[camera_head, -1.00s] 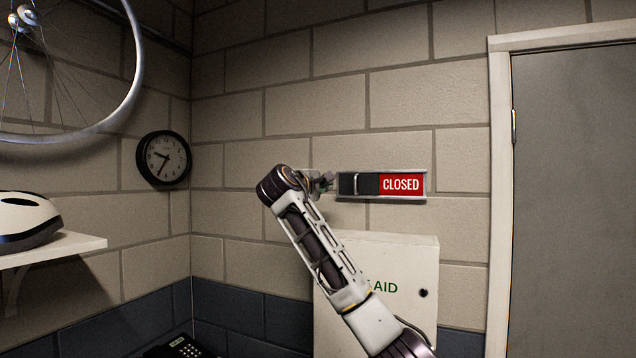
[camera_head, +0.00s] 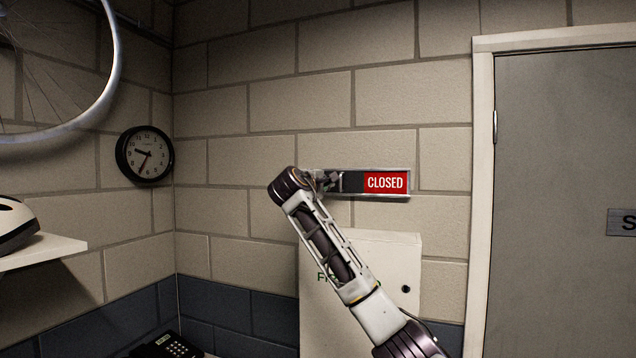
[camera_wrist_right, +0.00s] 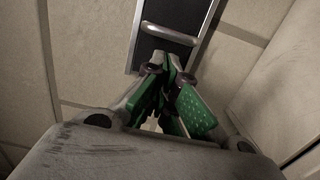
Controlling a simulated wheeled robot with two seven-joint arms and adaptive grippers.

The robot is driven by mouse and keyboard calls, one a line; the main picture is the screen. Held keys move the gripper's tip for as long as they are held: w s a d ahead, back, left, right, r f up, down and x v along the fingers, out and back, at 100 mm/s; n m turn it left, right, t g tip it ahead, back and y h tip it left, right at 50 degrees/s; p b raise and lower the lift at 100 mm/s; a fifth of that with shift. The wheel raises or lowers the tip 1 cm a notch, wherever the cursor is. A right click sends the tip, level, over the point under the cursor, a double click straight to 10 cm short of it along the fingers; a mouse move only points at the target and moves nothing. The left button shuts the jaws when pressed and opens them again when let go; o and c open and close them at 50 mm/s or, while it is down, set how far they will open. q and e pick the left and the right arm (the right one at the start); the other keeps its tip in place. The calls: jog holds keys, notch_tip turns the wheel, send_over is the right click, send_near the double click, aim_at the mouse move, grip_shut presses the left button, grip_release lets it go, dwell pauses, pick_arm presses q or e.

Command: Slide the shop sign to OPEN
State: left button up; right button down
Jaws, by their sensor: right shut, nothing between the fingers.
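The shop sign (camera_head: 385,182) is a metal-framed slider on the block wall, showing white CLOSED on red at its right and a dark slider panel at its left. In the right wrist view the dark panel (camera_wrist_right: 152,55) carries a metal bar handle (camera_wrist_right: 170,33). My right gripper (camera_head: 329,181) is at the sign's left end and partly covers it. Its green-padded fingers (camera_wrist_right: 163,72) are shut and empty, with the tips over the end of the dark panel, short of the handle. I cannot tell if they touch the sign. My left gripper is out of view.
A white first-aid cabinet (camera_head: 388,260) hangs below the sign, partly behind my right arm. A door (camera_head: 560,200) stands to the right. A wall clock (camera_head: 145,154), a wheel (camera_head: 108,75) and a shelf (camera_head: 50,250) with a helmet (camera_head: 12,226) are at left.

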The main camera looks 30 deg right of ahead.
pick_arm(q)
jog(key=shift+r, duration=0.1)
pick_arm(e)
jog(key=shift+s+d, duration=0.25)
jog(key=shift+d, duration=0.05)
jog(key=shift+s, duration=0.1)
